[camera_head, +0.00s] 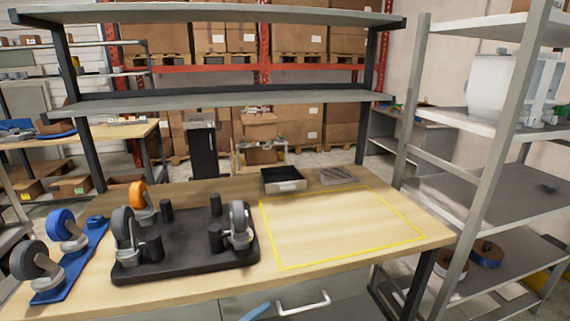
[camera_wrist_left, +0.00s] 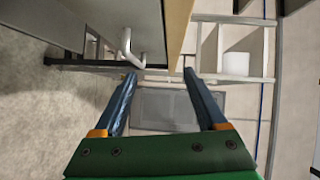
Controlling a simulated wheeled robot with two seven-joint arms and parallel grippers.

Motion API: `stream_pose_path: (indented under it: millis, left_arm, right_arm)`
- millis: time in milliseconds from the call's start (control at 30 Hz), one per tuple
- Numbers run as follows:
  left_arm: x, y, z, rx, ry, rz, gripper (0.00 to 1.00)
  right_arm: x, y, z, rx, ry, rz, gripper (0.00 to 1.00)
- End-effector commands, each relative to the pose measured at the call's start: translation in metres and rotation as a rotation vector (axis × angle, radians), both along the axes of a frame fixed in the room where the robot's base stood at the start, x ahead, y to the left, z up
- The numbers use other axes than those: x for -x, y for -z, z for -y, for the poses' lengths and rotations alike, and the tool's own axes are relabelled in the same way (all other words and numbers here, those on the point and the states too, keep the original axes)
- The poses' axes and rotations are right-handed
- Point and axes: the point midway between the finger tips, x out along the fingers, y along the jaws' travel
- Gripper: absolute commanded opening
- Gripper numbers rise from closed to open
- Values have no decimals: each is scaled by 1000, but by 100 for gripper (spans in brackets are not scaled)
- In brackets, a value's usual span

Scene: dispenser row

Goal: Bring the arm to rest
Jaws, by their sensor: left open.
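My left gripper (camera_wrist_left: 159,78) shows in the left wrist view with its two blue fingers apart and nothing between them. It is near the workbench's front edge, with the bench handle (camera_wrist_left: 131,45) and a grey shelf unit beyond the fingertips. In the head view a small blue piece, probably a finger of this gripper, shows at the bottom edge in front of the bench, left of the handle (camera_head: 303,304). The rest of the left arm is out of the head view. My right gripper is in neither view.
The wooden workbench (camera_head: 345,262) carries a black plate (camera_head: 190,262) with casters and posts, a blue strip (camera_head: 75,265) with casters, and a small dark tray (camera_head: 283,180). The yellow-outlined area (camera_head: 335,225) is empty. A metal shelf unit (camera_head: 477,128) stands at the right.

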Motion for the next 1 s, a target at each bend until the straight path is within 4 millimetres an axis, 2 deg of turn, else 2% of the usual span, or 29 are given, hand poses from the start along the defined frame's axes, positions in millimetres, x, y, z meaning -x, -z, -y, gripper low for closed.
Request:
stream_pose_path:
  millis: [33, 100, 167, 200, 267, 300, 367, 433, 500, 600, 700, 800, 1000]
  left_arm:
    - [11, 38, -16, 68, -119, -157, 74]
    - [32, 90, -42, 160, -298, -374, 74]
    - [59, 132, -61, 223, -441, -543, 74]
    - [80, 158, -73, 263, -533, -650, 74]
    - [116, 194, -89, 311, -669, -799, 74]
    - [143, 216, -97, 342, -759, -896, 74]
    - [186, 245, -109, 380, -893, -1032, 74]
    - [240, 273, -119, 418, -1048, -1181, 74]
    - [294, 292, -126, 445, -1194, -1312, 74]
    - [358, 308, -131, 468, -1368, -1456, 74]
    - [400, 313, -131, 481, -1482, -1542, 74]
    - [419, 315, -131, 484, -1534, -1580, 74]
    - [421, 315, -132, 485, -1540, -1584, 74]
  right_arm:
    - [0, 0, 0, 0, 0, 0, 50]
    - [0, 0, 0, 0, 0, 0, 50]
    - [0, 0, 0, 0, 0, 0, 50]
    - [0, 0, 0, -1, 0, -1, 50]
    - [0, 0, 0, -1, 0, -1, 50]
    - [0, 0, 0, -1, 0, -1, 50]
    - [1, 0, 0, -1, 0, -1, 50]
    - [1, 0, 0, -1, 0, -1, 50]
    - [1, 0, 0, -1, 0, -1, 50]
    - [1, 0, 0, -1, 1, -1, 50]
    - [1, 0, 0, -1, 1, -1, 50]
    - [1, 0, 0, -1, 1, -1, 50]
    - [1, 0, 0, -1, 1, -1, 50]
